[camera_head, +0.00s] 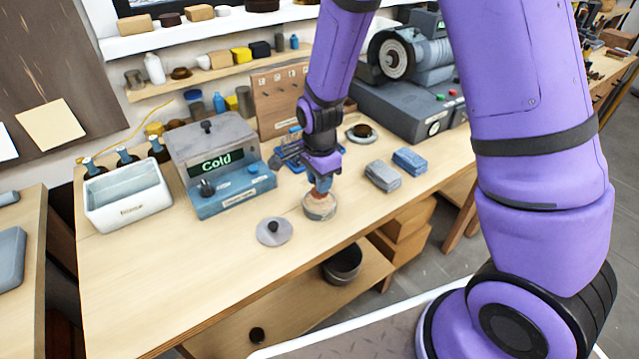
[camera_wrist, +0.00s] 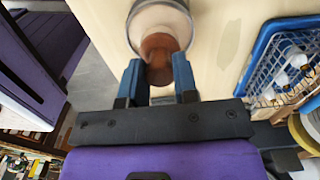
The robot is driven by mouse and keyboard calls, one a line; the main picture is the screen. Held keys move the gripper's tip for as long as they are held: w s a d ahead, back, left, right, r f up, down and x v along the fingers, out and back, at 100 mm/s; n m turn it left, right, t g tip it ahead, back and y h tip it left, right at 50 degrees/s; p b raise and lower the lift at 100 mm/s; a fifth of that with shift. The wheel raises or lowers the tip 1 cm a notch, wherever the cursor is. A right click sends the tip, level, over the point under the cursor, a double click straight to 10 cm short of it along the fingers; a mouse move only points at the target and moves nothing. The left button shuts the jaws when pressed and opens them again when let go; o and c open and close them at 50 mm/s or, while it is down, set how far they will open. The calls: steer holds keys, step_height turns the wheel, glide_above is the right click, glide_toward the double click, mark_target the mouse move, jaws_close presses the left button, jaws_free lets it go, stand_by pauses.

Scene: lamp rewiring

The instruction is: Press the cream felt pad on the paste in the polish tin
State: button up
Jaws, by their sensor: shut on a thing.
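My gripper (camera_head: 320,184) points down over the workbench and is shut on a brown, rounded handle (camera_wrist: 158,52), which stands between its blue fingers in the wrist view. The handle's lower end meets or is inside the tin's outline.
A grey disc with a dark knob (camera_head: 273,232) lies left of the tin. A grey-blue "Cold" unit (camera_head: 222,170) and a white tank (camera_head: 128,195) stand further left. Two blocks (camera_head: 382,176) lie to the right. A blue wire basket (camera_wrist: 285,60) is nearby. The front left bench is clear.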

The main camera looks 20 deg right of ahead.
steer(key=shift+r, duration=2.7)
